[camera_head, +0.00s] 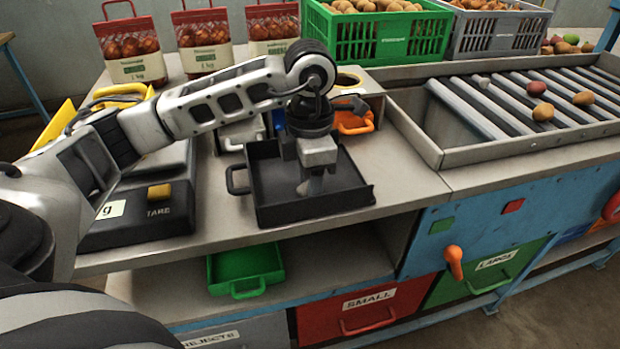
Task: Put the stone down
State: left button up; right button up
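My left gripper (310,190) points straight down into a black tray (262,150) with a side handle, its fingertips low over the tray floor. A small pale grey lump (482,80), possibly a stone, lies at the far left of the roller conveyor (500,105). My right gripper is not in view.
Several potatoes (543,112) lie on the conveyor. A black scale (140,215) stands left of the tray. Net sacks (130,50) and green (395,38) and grey (497,35) crates line the back. A green tray (245,268) sits on the lower shelf.

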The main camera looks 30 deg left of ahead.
pick_arm(q)
jog(key=shift+r, duration=0.15)
notch_tip(320, 180, up, 12)
jog(key=p, duration=0.1)
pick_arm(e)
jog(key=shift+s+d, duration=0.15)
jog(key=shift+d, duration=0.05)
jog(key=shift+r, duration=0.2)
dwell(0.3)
